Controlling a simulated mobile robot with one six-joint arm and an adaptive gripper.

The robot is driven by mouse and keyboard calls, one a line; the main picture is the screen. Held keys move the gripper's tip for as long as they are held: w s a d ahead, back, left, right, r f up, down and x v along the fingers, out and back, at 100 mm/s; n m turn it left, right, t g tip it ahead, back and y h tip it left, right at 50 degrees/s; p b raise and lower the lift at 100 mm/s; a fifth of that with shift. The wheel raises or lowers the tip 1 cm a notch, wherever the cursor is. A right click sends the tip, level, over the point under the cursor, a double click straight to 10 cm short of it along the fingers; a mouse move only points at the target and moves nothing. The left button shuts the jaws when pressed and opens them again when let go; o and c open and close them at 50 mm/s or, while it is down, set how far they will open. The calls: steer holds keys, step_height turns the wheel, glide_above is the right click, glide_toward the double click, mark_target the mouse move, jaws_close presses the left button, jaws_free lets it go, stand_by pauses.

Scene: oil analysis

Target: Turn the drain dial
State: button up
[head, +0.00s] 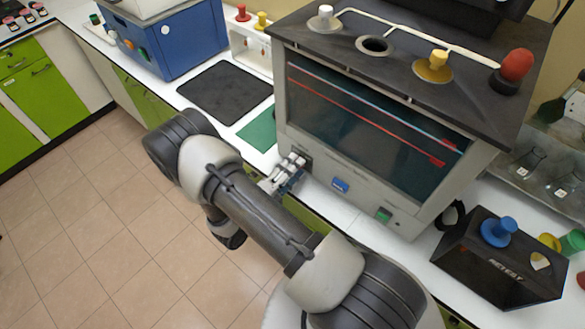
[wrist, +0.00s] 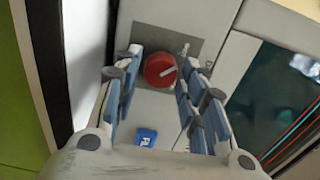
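A round red dial (wrist: 160,70) with a pale pointer mark sits on a grey plate (wrist: 188,42) on the instrument's front, seen in the wrist view. I take it to be the drain dial. My gripper (wrist: 160,62) is open, with one blue-padded finger on each side of the dial. The right fingers look close to the dial's edge; I cannot tell whether they touch it. In the head view my gripper (head: 292,168) is at the lower left of the instrument's front (head: 318,172), and it hides the dial there.
A blue button (wrist: 146,137) lies below the dial. The head view shows a blue button (head: 340,185) and a green button (head: 384,215) to the right. A black box (head: 490,262) stands at right; a dark mat (head: 225,92) and blue machine (head: 185,45) are at left.

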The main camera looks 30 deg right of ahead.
steer(key=shift+o, duration=1)
steer(key=v, duration=1.2)
steer(key=shift+r, duration=0.1)
